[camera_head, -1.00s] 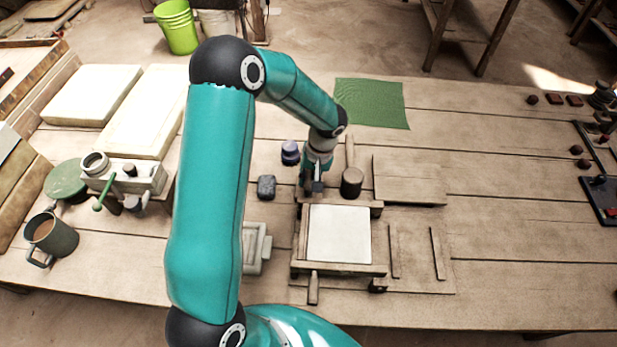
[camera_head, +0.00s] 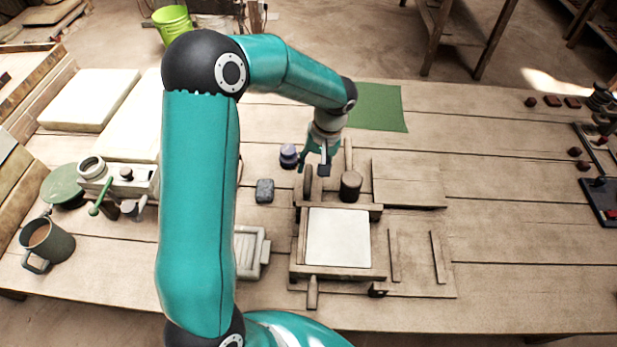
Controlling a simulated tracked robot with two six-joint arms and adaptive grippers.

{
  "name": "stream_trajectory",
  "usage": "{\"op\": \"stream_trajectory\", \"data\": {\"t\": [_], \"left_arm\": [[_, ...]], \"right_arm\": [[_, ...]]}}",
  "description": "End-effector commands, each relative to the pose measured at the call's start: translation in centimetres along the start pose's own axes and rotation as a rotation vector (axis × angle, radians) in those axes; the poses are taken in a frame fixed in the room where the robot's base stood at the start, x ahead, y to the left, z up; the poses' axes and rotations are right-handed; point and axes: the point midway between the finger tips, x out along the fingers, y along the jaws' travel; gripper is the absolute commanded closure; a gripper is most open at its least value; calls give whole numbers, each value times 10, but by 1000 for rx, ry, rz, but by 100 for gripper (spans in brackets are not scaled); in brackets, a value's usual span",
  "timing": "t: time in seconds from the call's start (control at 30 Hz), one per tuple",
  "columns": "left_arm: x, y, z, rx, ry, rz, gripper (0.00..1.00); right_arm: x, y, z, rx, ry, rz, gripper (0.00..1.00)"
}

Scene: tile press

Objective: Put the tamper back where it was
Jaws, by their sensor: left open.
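A wooden piece with a round dark block and a pale handle, which looks like the tamper (camera_head: 350,187), is at the back of the tile press (camera_head: 335,272). Its handle points up the picture. My left gripper (camera_head: 323,168) is open, just left of that handle and above the back-left part of the press. A dark brown rounded piece (camera_head: 309,184) shows just below the gripper; I cannot tell what it is or whether the gripper touches it. A white square slab (camera_head: 338,237) lies in the press frame. My right gripper is out of view.
A purple-topped jar (camera_head: 288,156) and a dark grey block (camera_head: 265,190) sit left of the gripper. A flat board (camera_head: 408,182) lies to the right. A mug (camera_head: 48,243) is at far left. My left arm hides part of the table.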

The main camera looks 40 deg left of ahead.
Motion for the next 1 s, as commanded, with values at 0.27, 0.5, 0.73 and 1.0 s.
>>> {"op": "stream_trajectory", "data": {"t": [0.27, 0.5, 0.73, 1.0], "left_arm": [[-42, 1, 0, 0, 2, 1, 56], [-49, 0, 0, 1, -1, 0, 56], [-49, 0, 0, 1, 0, 0, 56], [-49, 1, 0, 1, 0, 0, 56]], "right_arm": [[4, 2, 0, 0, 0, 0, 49], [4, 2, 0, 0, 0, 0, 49], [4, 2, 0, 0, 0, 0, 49], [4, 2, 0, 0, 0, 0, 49]]}}
